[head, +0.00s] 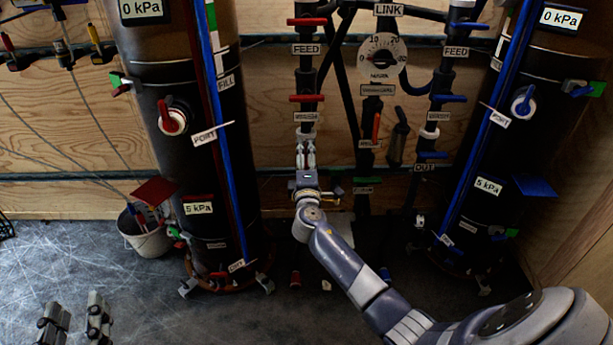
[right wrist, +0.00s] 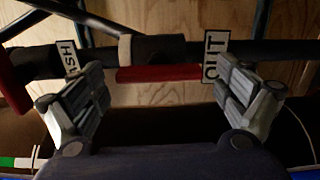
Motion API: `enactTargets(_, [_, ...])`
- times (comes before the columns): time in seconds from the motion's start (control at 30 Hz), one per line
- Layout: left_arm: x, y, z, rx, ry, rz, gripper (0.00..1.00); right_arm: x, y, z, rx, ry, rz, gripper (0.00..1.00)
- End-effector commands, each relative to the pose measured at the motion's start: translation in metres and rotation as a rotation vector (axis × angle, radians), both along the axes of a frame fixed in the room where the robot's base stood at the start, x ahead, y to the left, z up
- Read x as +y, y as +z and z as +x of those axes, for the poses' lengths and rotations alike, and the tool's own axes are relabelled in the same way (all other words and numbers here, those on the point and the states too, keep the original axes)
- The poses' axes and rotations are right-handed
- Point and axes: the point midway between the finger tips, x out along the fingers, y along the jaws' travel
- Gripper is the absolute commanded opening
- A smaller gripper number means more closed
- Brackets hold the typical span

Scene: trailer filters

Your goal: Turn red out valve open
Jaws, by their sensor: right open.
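The red out valve's handle (right wrist: 160,73) shows in the right wrist view, below a dark pipe with a pale collar and beside an OUT label (right wrist: 215,55). The handle lies lengthwise along the pipe. My right gripper (right wrist: 158,95) is open, one finger toward each end of the handle, with no visible grip on it. In the head view my right gripper (head: 307,150) is at the red-side pipe, below the white collar, and hides the handle. My left gripper (head: 75,318) is low at the left, its fingers apart and empty.
Red feed (head: 307,22) and backwash (head: 308,98) handles sit crosswise above. Dark filter tanks (head: 170,75) (head: 500,120) stand on both sides. A gauge (head: 381,57) and blue valves (head: 430,154) are to the right. A bucket (head: 147,238) stands on the floor.

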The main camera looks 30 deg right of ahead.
Motion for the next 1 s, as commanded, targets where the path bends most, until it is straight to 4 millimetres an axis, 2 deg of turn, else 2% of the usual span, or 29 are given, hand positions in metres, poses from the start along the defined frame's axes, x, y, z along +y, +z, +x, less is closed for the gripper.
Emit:
enactTargets(0.3, [0.000,0.001,0.000,-0.001,0.000,0.000,0.40,0.032,-0.002,-0.052,0.003,0.001,0.002,0.93])
enactTargets(0.5, [0.000,0.001,0.000,-0.001,0.000,0.000,0.40,0.048,-0.001,-0.078,0.002,0.001,0.000,0.93])
enactTargets(0.7, [0.000,0.001,0.000,-0.001,0.000,0.000,0.40,0.054,0.000,-0.089,0.002,-0.001,-0.002,0.93])
enactTargets(1.0, [0.000,0.001,0.000,-0.001,0.000,0.000,0.40,0.054,-0.001,-0.090,0.002,-0.001,-0.002,0.93])
